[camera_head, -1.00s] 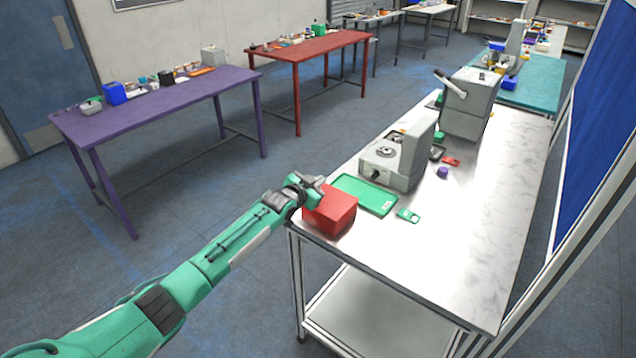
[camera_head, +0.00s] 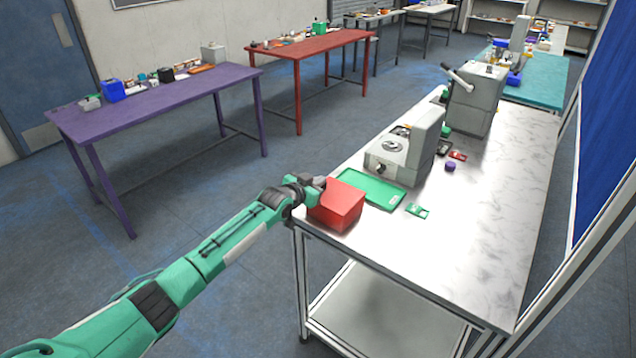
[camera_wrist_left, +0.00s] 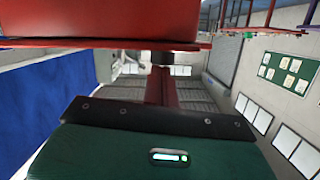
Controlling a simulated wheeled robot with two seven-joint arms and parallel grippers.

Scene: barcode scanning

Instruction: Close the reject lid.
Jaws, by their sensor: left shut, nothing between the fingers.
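The red reject box (camera_head: 338,208) stands at the near left corner of the white marble-look bench. Its top looks flat and red in the head view, and I cannot make out a separate raised lid. My left gripper (camera_head: 319,184) is shut and empty at the box's far left upper edge; whether it touches is unclear. In the left wrist view, a red surface (camera_wrist_left: 90,28) fills the upper left, close to the gripper. My right gripper is not in view.
A green tray (camera_head: 372,190) lies just behind the box, with a small green tag (camera_head: 416,211) beside it. A grey scanner-like device (camera_head: 405,150) and a grey lever machine (camera_head: 474,100) stand farther back. The bench's right side is clear.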

